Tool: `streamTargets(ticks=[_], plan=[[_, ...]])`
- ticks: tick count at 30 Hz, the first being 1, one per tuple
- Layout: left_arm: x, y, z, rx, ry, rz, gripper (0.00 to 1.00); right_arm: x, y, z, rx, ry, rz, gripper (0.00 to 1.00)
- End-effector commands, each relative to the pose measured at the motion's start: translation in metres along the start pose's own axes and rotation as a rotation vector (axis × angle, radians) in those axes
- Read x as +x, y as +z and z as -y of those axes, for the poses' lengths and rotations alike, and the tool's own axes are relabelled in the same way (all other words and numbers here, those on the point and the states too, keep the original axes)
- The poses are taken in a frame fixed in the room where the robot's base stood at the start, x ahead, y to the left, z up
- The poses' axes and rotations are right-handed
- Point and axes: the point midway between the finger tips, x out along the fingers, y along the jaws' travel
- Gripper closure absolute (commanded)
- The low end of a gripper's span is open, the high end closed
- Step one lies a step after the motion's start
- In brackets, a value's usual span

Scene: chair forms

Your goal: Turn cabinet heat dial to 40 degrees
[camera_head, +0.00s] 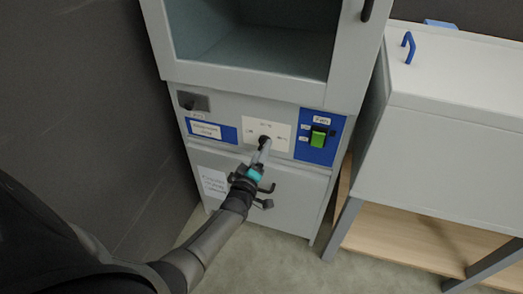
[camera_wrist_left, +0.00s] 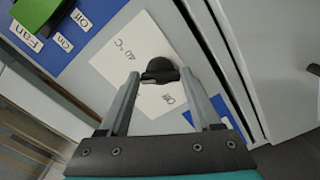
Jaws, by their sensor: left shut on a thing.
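The heat dial is a small black knob (camera_head: 264,140) on a white plate (camera_head: 282,129) in the cabinet's control panel. In the left wrist view the black knob (camera_wrist_left: 160,68) lies between the two grey fingers of my left gripper (camera_wrist_left: 160,76), which is shut on it. The white plate (camera_wrist_left: 112,65) there carries a "40 °C" mark on one side of the knob and another short label on the other. My left gripper (camera_head: 264,144) reaches the dial from below in the head view. The dial's exact pointing is hard to tell. My right gripper is not in view.
A green fan switch (camera_head: 318,138) on a blue plate is right of the dial; it also shows in the left wrist view (camera_wrist_left: 38,12). A grey box with a blue handle (camera_head: 408,47) stands close on the right.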

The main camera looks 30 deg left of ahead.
Motion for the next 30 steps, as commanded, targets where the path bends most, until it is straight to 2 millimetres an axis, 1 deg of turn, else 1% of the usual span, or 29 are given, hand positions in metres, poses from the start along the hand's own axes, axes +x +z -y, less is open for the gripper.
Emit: streamTargets(ticks=[6,15,21,30], plan=[[0.0,0.0,0.001,0.204,-0.003,0.0,0.91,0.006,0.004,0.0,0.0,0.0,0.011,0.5],[0.0,-0.001,0.003,0.457,-0.002,-0.001,0.91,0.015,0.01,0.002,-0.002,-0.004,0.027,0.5],[0.0,-0.001,0.003,0.578,-0.002,0.0,0.91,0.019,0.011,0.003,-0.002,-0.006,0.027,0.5],[0.0,-0.001,0.004,0.669,-0.002,0.0,0.91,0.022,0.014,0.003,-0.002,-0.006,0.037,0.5]])
